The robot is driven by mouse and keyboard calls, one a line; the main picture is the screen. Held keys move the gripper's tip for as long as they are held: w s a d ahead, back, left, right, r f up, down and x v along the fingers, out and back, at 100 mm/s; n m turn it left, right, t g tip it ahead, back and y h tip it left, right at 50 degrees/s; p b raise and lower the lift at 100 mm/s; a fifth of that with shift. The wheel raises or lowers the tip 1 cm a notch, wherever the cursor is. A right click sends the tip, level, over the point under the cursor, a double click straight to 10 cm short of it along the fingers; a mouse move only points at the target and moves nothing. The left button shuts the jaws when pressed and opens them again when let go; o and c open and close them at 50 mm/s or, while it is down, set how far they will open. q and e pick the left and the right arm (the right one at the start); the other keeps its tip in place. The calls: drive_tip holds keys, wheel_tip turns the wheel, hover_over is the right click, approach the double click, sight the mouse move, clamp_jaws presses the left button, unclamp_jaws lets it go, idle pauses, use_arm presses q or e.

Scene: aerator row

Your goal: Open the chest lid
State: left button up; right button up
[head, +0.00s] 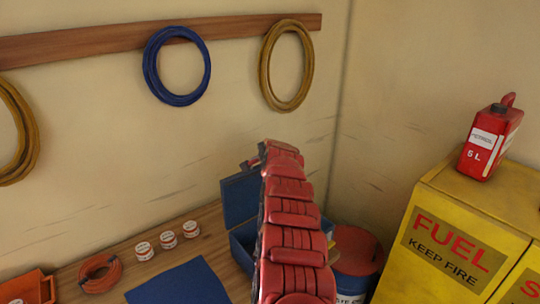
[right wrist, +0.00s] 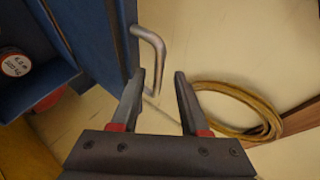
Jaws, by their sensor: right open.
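The blue chest (head: 240,246) stands on the bench, partly hidden behind my right arm. Its lid (head: 240,200) stands raised, roughly upright, at the back of the chest. In the right wrist view the lid (right wrist: 100,35) is a blue panel at upper left, with a bent metal handle (right wrist: 152,48) on it. My right gripper (right wrist: 160,88) is open. The handle's lower end lies between or just beyond its fingertips; I cannot tell whether they touch. In the head view the right gripper (head: 254,161) is small at the lid's top edge. My left gripper is out of view.
Three small tins (head: 167,240), an orange coil (head: 100,272), an orange bin (head: 28,289) and a blue mat (head: 180,284) are on the bench. A red-topped drum (head: 357,252) and yellow fuel cabinet (head: 450,235) with a red can (head: 489,142) stand right. Hoses (head: 150,72) hang behind.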

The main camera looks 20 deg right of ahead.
drive_tip(key=b+v, duration=1.3)
drive_tip(key=v, duration=0.1)
drive_tip(key=shift+s+r, duration=0.2)
